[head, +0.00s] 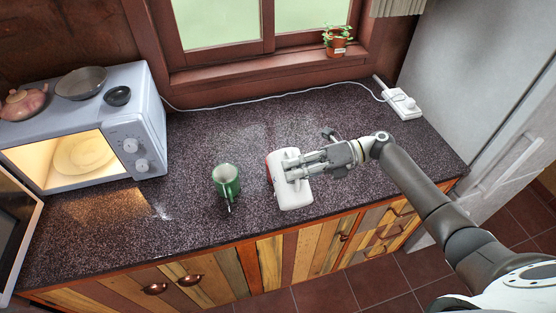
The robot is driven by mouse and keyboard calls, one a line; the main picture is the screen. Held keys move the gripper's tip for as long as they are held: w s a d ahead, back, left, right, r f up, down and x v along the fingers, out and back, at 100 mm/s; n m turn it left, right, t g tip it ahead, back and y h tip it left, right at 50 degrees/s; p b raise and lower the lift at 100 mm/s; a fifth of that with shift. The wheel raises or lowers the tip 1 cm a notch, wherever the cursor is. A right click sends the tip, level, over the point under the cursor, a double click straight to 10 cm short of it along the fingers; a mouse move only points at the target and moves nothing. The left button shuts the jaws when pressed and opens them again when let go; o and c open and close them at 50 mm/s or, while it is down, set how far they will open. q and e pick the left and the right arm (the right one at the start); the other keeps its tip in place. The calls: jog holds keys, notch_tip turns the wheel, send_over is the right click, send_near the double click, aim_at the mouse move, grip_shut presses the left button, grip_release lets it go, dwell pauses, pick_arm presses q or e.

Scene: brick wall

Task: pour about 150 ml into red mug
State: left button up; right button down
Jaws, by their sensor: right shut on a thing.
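A white container (293,197) with rounded edges is at the middle of the counter. My right gripper (296,169) is shut on it, coming from the right. I cannot tell whether the container touches the counter. A narrow strip of red (268,171) shows at the container's left edge. It may be part of the red mug or of the container itself; the rest of it is hidden. A green mug (227,184) stands upright to the left, apart from the container, with its handle towards the front. My left gripper is out of view.
The dark speckled counter (190,228) is clear in front of the mug. A microwave (152,125) with its door open, carrying a teapot and bowls, stands at left. A white power strip (403,104) and cord lie along the back. A potted plant (338,45) sits on the sill.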

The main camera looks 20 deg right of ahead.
jog(key=shift+w+r+m, duration=0.3)
jog(key=shift+r, duration=0.1)
dwell(0.8)
jog(key=shift+w, duration=0.2)
